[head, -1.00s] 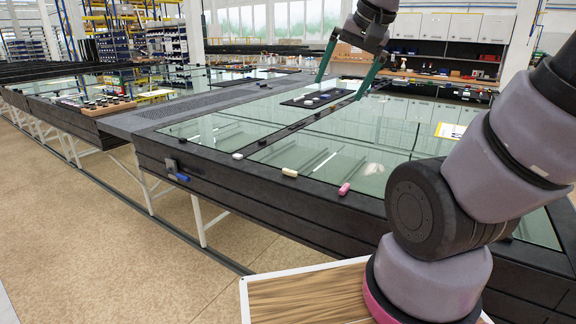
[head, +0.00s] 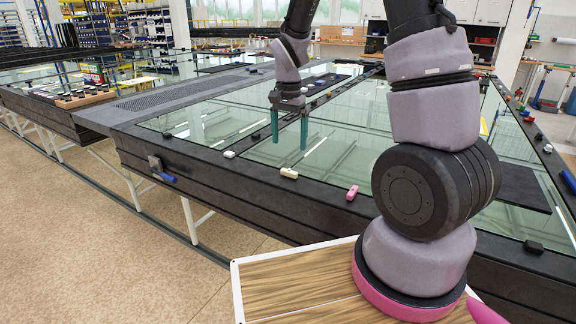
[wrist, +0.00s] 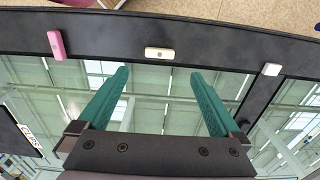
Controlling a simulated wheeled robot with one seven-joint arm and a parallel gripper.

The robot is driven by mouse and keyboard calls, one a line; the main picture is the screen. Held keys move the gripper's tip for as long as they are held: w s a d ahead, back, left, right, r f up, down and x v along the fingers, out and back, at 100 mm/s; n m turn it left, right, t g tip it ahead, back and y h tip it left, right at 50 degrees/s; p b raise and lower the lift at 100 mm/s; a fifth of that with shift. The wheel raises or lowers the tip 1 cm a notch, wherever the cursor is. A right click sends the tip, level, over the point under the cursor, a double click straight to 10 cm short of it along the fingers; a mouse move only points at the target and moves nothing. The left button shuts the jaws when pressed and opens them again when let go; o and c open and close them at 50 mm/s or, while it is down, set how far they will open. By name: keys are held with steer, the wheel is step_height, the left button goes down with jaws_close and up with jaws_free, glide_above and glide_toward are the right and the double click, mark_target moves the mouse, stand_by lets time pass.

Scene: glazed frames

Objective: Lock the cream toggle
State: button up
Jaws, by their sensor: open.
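The cream toggle (head: 289,173) sits on the dark front rail of the glazed frame in the head view. In the wrist view the cream toggle (wrist: 159,53) lies on the rail just beyond and between my fingertips, its long side along the rail. My gripper (head: 290,146) is open and empty, its green fingers pointing down over the glass behind the toggle. In the wrist view my gripper (wrist: 160,75) has its two fingers wide apart, with glass between them. Nothing touches the toggle.
A pink toggle (head: 352,192) sits on the same rail to the right, and a white one (head: 229,154) to the left. A blue-handled latch (head: 162,170) is on the frame's front side. A wood-topped surface (head: 300,284) stands in front.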

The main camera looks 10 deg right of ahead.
mark_target(289, 171)
step_height(289, 171, down, 10)
steer(key=shift+r, duration=0.25)
steer(key=c, duration=1.4)
